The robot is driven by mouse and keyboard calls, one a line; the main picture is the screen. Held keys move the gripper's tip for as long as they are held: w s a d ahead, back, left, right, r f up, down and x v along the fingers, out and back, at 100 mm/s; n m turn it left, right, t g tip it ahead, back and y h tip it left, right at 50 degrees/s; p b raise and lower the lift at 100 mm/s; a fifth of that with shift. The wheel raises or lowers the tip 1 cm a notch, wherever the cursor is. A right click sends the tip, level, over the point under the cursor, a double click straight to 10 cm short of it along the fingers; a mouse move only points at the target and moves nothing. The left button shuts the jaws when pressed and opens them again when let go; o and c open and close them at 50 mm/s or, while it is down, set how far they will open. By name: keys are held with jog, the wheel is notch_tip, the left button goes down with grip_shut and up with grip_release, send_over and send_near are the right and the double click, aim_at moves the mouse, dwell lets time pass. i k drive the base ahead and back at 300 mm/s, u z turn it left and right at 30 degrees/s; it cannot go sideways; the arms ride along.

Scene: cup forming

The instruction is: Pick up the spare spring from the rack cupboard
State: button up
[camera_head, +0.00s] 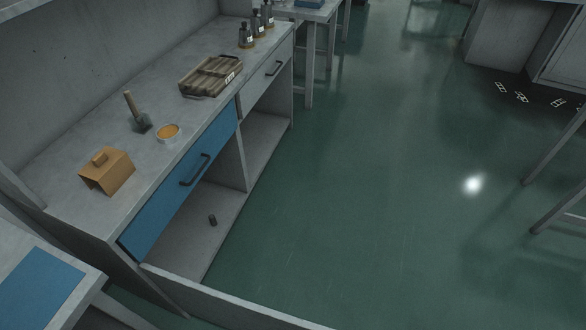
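A grey bench has a blue drawer (185,180) with a dark handle, and the drawer is shut. Below it is an open-fronted compartment (190,245). A small dark cylinder (213,220) stands on the compartment's floor near the front edge. It may be the spare spring, but it is too small to tell coils. My gripper is not in view.
The bench top holds an orange-brown box (107,171), a scoop-like tool (137,112), a tin (168,133), a slatted tray (210,76) and dark bottles (247,36). A long low grey panel (225,303) juts out at the compartment's near end.

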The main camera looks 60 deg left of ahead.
aim_at(210, 219)
jog(key=i, duration=1.8)
jog(key=u, duration=3.45)
jog(key=i, duration=1.65)
jog(key=z, duration=0.05)
